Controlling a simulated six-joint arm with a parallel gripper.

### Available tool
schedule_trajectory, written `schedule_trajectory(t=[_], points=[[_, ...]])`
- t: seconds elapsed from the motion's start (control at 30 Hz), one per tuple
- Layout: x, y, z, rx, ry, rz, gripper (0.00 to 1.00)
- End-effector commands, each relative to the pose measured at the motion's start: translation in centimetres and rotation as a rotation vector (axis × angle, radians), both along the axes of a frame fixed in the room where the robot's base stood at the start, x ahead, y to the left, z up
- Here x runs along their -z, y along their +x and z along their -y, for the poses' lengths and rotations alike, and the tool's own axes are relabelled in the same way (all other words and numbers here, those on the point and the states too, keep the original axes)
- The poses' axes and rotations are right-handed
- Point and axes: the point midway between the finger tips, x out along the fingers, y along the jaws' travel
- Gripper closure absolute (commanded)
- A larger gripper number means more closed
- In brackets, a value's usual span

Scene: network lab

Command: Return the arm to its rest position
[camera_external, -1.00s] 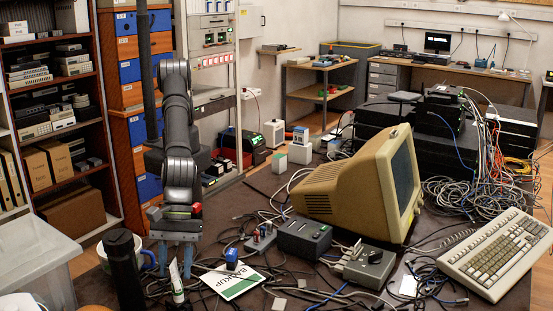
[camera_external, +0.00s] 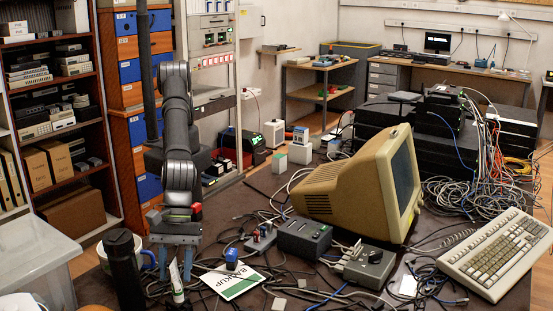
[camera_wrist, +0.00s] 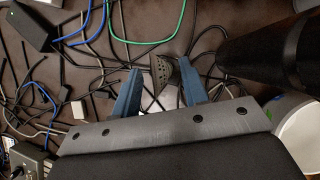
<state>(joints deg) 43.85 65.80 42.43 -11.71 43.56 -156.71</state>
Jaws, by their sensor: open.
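My gripper (camera_external: 175,258) hangs pointing down over the left part of the cluttered table in the external view. In the wrist view its two blue fingers (camera_wrist: 160,92) stand apart with a gap between them. The gripper is open. A white and dark object (camera_wrist: 163,75) shows between and beyond the fingers, below them; I cannot tell whether anything touches it. My arm (camera_external: 180,130) rises above the gripper.
A black cylinder (camera_external: 124,270) and a white mug (camera_external: 136,250) stand close left of my gripper. A BACKUP card (camera_external: 232,283), a blue-topped plug (camera_external: 231,259) and loose cables lie to the right. A beige monitor (camera_external: 345,190) and keyboard (camera_external: 498,252) stand farther right.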

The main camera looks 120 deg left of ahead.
Motion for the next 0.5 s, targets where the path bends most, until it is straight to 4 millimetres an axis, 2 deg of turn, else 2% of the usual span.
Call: schedule_trajectory(t=[0.5], points=[[-7.4, -2.0, -3.6, -0.001, -0.002, 0.001, 0.60]])
